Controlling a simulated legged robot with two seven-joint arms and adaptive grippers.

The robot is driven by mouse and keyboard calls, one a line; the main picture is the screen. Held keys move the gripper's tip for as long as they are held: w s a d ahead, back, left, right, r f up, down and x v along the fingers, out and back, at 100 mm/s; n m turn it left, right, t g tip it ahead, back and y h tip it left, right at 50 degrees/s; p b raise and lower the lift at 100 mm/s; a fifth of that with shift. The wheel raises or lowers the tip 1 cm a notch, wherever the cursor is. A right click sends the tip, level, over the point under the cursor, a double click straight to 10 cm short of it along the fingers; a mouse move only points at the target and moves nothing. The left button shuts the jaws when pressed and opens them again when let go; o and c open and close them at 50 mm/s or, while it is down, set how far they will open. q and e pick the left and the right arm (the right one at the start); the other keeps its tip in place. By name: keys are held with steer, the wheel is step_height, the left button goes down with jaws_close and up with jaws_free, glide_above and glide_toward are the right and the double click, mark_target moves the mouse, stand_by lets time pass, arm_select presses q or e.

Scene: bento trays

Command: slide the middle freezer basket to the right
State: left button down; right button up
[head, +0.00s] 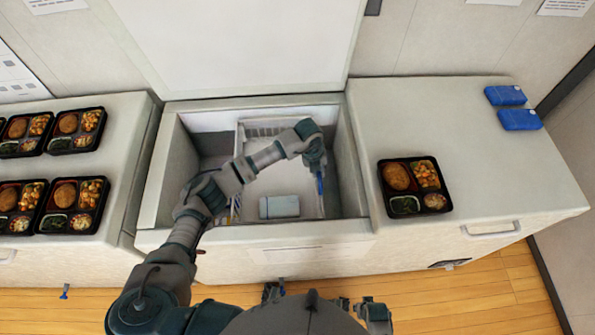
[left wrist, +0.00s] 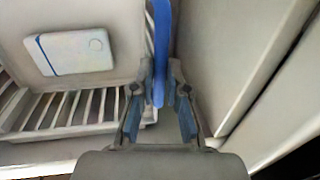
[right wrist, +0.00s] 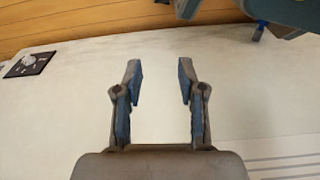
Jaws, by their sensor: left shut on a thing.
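The white freezer basket (head: 265,130) sits in the open chest freezer (head: 160,190), with slats along its far side. It has a blue handle on its right side (head: 320,188); another blue bit shows at its left side, partly behind my arm. My left gripper (head: 318,168) reaches into the freezer and is shut on the right blue handle, which also shows between its fingers in the left wrist view (left wrist: 160,45). A pale box with a blue edge (head: 279,207) lies in the basket. My right gripper (right wrist: 160,85) is open and empty, facing a pale surface outside the freezer.
A bento tray (head: 415,187) lies on the right counter, with two blue packs (head: 513,108) behind it. Several bento trays (head: 75,130) lie on the left counter. The freezer's walls bound the basket; a darker gap shows left of it.

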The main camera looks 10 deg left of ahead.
arm_select(q)
steer(key=shift+w+d+f+b, duration=0.1)
steer(key=shift+w+d+b, duration=0.1)
steer(key=shift+d, duration=0.65)
steer(key=shift+w+d+r+b, duration=0.1)
steer(key=shift+w+d+b, duration=0.05)
steer(key=shift+d, duration=0.75)
steer(key=shift+w+d+f+b, duration=0.1)
steer(key=shift+w+d+b, duration=0.1)
steer(key=shift+d, duration=0.65)
arm_select(e)
steer(key=shift+w+a+r, duration=0.1)
steer(key=shift+w+r, duration=0.1)
steer(key=shift+r, duration=0.45)
steer(key=shift+w+d+r, duration=0.1)
steer(key=shift+w+r, duration=0.15)
steer(key=shift+r, duration=0.4)
steer(key=shift+w+a+r, duration=0.1)
steer(key=shift+w+r, duration=0.1)
steer(key=shift+r, duration=0.45)
arm_select(q)
steer(key=c, duration=1.2)
jaws_free()
steer(key=shift+a, duration=0.1)
